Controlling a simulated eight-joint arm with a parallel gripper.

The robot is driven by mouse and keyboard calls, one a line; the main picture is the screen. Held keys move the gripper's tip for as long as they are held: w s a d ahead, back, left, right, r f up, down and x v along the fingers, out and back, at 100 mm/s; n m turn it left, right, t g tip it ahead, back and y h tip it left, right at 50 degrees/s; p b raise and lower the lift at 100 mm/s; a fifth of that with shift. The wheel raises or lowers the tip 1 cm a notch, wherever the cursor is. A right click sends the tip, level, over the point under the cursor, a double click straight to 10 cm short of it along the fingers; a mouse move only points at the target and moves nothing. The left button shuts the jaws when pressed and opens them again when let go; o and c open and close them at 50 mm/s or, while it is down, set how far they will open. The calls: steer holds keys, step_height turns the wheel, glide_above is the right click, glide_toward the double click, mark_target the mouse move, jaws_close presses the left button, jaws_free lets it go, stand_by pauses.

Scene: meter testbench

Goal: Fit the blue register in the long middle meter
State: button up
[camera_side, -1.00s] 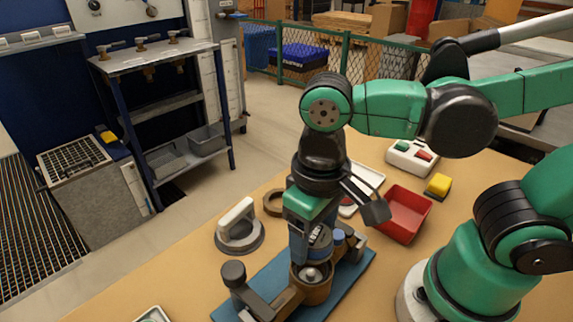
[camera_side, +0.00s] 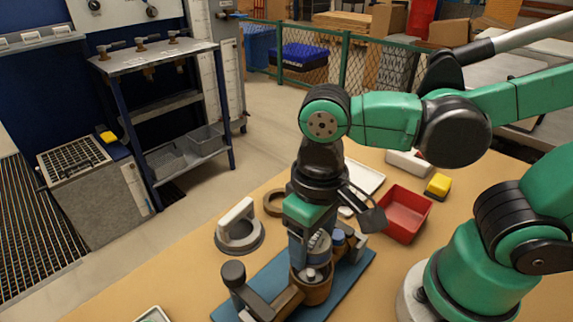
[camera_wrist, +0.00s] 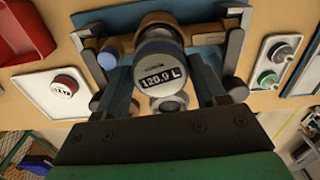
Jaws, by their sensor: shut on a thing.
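My gripper (camera_side: 312,250) points down over the blue mat, shut on the blue register (camera_side: 320,243). In the wrist view the register (camera_wrist: 160,72) sits between the two fingers, its pale round face reading "120.9 L". The middle meter (camera_side: 316,290) is a bronze body with a round cup, clamped on the blue mat (camera_side: 352,275). The register is above the cup and looks tilted. Whether it touches the cup rim is unclear, as the fingers hide part of it.
A red bin (camera_side: 405,214) and a yellow block (camera_side: 438,185) are to the right. In the wrist view, a white tray holds a red register (camera_wrist: 64,86). Bench front left is mostly clear.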

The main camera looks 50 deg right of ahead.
steer(key=shift+f, duration=1.95)
stand_by(1.5)
steer(key=o, duration=1.2)
steer(key=shift+c, duration=1.2)
steer(key=shift+o, duration=0.4)
steer(key=shift+r, duration=0.1)
steer(key=shift+r, duration=3.45)
